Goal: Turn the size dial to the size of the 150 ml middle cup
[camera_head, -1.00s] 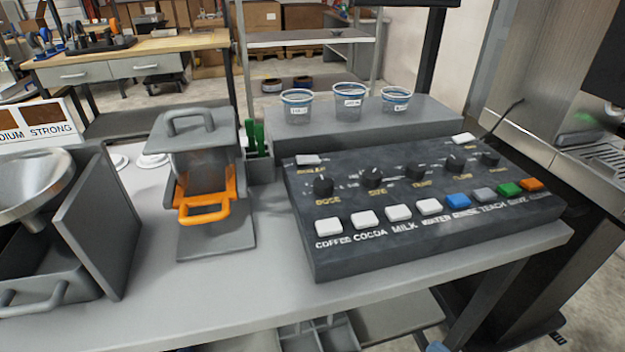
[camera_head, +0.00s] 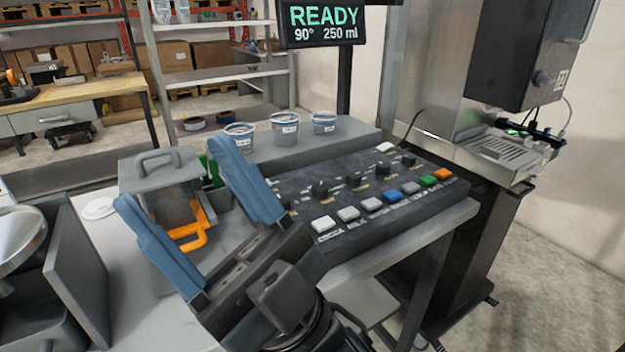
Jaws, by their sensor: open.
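The size dial (camera_head: 320,187) is a black knob, second from the left on the dark control panel (camera_head: 300,178); its pointer is too small to read. The display (camera_head: 321,24) reads READY, 90°, 250 ml. My gripper (camera_head: 173,172) is open and empty, its blue fingers wide apart. It appears left of the dial, its right finger covering the panel's left end and partly hiding the dose dial (camera_head: 287,202).
Other cups stand left (camera_head: 239,136) and right (camera_head: 324,123) of the middle one. Several buttons line the panel's front, including a blue button (camera_head: 392,196). A lidded grey container (camera_head: 160,175) with an orange handle (camera_head: 190,232) stands behind my gripper. A funnel (camera_head: 18,240) is far left.

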